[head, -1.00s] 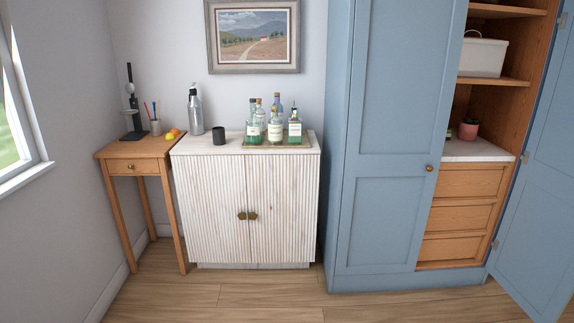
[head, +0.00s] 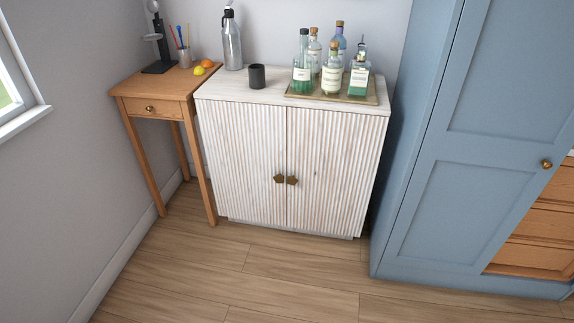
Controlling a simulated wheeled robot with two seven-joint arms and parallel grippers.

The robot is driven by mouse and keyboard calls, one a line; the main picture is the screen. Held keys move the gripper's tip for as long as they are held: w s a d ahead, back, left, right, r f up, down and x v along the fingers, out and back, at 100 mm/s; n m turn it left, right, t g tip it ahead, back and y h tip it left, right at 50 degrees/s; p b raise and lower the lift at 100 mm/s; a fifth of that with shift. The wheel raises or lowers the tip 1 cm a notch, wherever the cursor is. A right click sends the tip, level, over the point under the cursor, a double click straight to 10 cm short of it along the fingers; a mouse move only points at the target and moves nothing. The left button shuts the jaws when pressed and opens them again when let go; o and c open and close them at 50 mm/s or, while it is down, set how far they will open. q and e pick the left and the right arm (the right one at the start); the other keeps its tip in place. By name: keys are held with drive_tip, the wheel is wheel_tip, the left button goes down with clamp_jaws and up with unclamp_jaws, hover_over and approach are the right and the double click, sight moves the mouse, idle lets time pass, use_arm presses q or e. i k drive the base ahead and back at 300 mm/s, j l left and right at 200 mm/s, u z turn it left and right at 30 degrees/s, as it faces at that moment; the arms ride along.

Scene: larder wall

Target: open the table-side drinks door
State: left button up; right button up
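The drinks cabinet (head: 290,160) is white and ribbed, with two doors that both look shut. Neither of my grippers is in the head view.
A tray (head: 300,95) with several bottles and a dark cup (head: 257,77) stand on the cabinet, with a metal bottle (head: 232,42) behind. A tall blue cupboard (head: 480,150) stands close on the right. The wooden floor (head: 260,280) in front is clear.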

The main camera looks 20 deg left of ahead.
sight(245, 144)
drive_tip(key=i, duration=0.9)
drive_tip(key=z, duration=0.3)
